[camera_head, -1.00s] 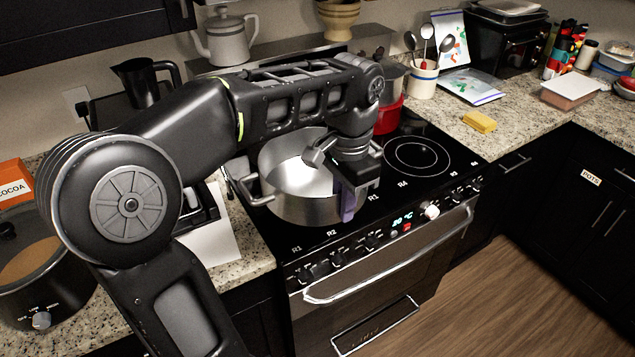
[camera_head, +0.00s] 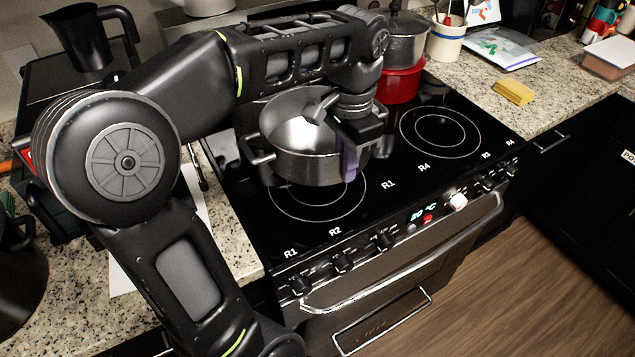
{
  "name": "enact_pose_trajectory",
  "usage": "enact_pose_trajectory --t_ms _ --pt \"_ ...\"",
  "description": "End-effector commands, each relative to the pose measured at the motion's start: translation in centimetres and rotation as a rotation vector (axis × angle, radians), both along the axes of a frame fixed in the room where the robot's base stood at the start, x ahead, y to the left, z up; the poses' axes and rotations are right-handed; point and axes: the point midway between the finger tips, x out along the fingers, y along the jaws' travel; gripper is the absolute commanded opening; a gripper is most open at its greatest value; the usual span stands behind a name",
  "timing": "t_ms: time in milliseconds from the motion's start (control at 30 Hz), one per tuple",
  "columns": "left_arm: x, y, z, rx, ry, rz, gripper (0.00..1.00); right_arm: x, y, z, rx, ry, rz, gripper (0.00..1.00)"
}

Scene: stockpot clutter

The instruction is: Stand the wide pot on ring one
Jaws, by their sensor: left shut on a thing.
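The wide pot (camera_head: 290,148) is a shiny steel pot, open on top, with a loop handle at its left. My left gripper (camera_head: 345,145) is shut on its right side wall, with one finger outside the wall. The pot is roughly level, above the rear part of the front-left ring (camera_head: 320,212). The front of this ring shows bare below the pot, and the label R1 (camera_head: 388,184) is beside it. The gap between the pot's base and the glass is hard to judge. My right gripper is not in view.
A red pot (camera_head: 400,84) with a steel pot (camera_head: 405,42) above it stands at the back right of the hob. The front-right ring (camera_head: 440,132) is bare. A yellow sponge (camera_head: 513,91) lies on the right counter. A black jug (camera_head: 85,40) stands at the left.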

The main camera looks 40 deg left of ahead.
Motion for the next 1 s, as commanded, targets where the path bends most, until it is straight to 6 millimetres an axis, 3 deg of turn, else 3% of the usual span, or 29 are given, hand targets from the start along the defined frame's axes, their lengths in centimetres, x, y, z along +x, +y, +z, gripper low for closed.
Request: enact_pose_trajectory --t_ms 300,700,1000 --pt "0.0 0.0 0.0 0.001 -0.002 0.0 0.0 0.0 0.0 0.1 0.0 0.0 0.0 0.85" --pt "0.0 0.0 -5.7 0.001 0.001 0.0 0.0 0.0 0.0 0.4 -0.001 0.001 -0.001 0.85" --pt "0.1 0.0 -6.1 0.002 -0.004 0.0 0.0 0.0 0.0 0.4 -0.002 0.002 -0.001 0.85"
